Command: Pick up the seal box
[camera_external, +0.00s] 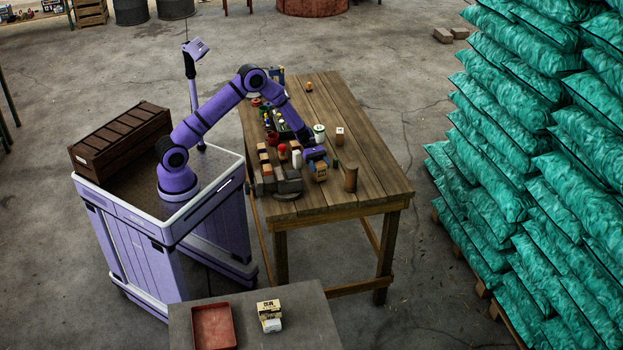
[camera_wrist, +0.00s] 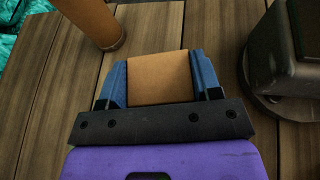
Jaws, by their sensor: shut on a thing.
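The seal box, a small orange-brown box (camera_wrist: 160,78), is between the two blue fingers of my gripper (camera_wrist: 160,90) in the wrist view. The fingers press on its left and right sides. In the external view my gripper (camera_external: 315,157) is low over the near part of the wooden table, with the box (camera_external: 321,174) just below it. The box's underside is hidden, so I cannot tell whether it touches the table.
A brown cylinder (camera_external: 351,177) stands close to the right of the box. A dark grey vise-like tool (camera_external: 288,187) sits on its left. Several jars, blocks and small boxes crowd the table's left side. The table's right side (camera_external: 375,165) is clear.

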